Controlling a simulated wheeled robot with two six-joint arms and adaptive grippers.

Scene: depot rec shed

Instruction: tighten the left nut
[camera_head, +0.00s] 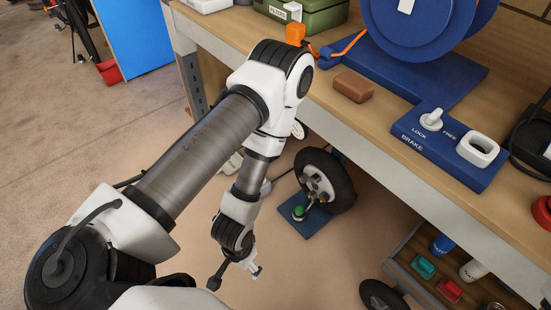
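A black-tyred wheel (342,184) with a pale hub (320,182) stands upright on the floor below the bench edge. Small nuts show on the hub, too small to tell apart, so I cannot say which is the left nut. My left gripper (256,272) hangs at the end of the arm, lower left of the wheel and apart from it. It is small and seen from above; I cannot tell whether its fingers are open. A dark rod with a knob sticks out beside it. My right gripper is not in view.
A blue plate (295,222) with a green knob (298,212) lies at the wheel's foot. The workbench (396,160) bears a blue reel (425,35), a brown block (353,86) and a brake panel (437,158). A lower shelf (410,270) holds cans.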

